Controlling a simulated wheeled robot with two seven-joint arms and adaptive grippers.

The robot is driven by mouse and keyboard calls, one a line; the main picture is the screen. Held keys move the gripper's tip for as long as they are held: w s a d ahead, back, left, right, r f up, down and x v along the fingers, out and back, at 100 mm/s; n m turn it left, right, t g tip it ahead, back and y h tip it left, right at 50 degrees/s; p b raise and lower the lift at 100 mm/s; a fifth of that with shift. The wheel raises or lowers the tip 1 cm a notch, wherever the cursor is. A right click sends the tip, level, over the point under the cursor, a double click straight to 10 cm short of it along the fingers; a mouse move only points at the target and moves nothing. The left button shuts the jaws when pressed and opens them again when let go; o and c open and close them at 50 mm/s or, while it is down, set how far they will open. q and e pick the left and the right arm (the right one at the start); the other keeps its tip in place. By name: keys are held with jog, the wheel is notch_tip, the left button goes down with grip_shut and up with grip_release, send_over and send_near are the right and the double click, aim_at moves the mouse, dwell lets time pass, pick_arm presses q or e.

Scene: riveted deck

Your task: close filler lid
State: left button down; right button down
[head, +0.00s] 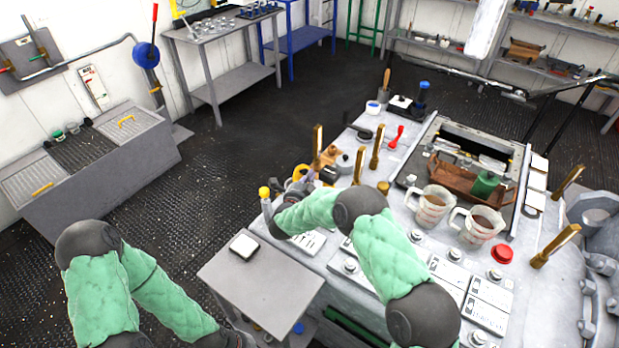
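I cannot pick out the filler lid for certain. A yellow rounded part (300,173) shows at the left edge of the grey machine top (400,205), partly hidden by my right gripper. My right gripper (307,182) is at this edge, close to the yellow part and a black round piece (328,175). Whether it touches either is unclear. Its fingers are small and dark against the clutter, so their opening cannot be read. My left gripper (240,341) is low at the bottom edge, beside the small grey side table, mostly hidden and cut off.
A yellow-knobbed lever (264,192) stands just left of my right gripper. Brass handles (377,147) rise from the machine top. Two measuring jugs (430,207) and a red cap (502,254) are to the right. The side table (262,280) holds a white-topped block (243,246).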

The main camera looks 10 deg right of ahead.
aim_at(298, 177)
jog(key=shift+w+a+b, duration=0.4)
jog(key=shift+w+a, duration=0.35)
jog(key=shift+w+a+n, duration=0.55)
jog(key=shift+n, duration=0.05)
jog(key=shift+w+a+f+b, duration=0.25)
jog(key=shift+w+a+b, duration=0.15)
jog(key=shift+b, duration=0.1)
jog(key=shift+r, duration=0.15)
